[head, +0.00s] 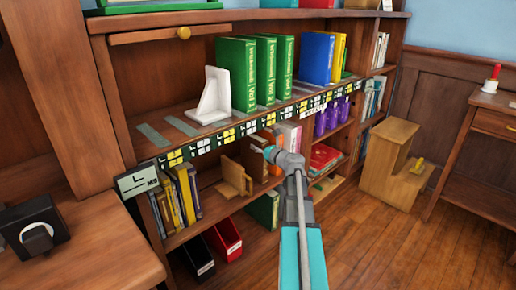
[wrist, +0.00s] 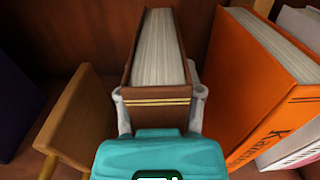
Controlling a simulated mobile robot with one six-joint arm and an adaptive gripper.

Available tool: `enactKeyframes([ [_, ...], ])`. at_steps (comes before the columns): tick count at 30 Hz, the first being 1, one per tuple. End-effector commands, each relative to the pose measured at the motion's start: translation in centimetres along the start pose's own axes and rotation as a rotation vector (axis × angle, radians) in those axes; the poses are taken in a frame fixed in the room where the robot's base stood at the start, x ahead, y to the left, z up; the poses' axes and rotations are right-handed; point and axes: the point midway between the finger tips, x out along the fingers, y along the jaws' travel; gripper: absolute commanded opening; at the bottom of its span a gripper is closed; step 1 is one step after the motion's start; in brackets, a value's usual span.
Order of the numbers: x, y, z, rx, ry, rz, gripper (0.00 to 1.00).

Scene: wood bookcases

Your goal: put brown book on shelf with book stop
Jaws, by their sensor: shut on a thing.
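The brown book (wrist: 150,93) stands upright in the wrist view, its pages up and two gold bands across its spine. My gripper (wrist: 160,108) is shut on it, one finger on each side. In the head view my gripper (head: 267,153) reaches into the middle shelf of the bookcase and largely hides the book. A wooden book stop (head: 232,178) stands on that shelf left of my gripper; it also shows in the wrist view (wrist: 75,120), apart from the book. A white book stop (head: 210,98) stands on the upper shelf beside green books.
An orange book (wrist: 262,85) leans close on the right of the brown book. Yellow and dark books (head: 180,195) stand at the middle shelf's left end. Green books (head: 237,75) fill part of the upper shelf, with bare room left of the white stop. A wooden step stool (head: 390,165) stands right.

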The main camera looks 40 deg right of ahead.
Motion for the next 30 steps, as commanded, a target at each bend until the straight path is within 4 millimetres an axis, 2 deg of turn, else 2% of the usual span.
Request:
enactKeyframes([
  [7,-0.01,-0.01,-0.18,0.001,-0.001,0.0,0.0],
  [8,0.0,-0.01,-0.22,0.0,0.0,0.0,0.5],
  [13,0.0,0.0,-0.14,0.0,0.0,0.0,0.82],
  [30,-0.16,0.04,0.08,0.0,0.0,0.0,0.84],
])
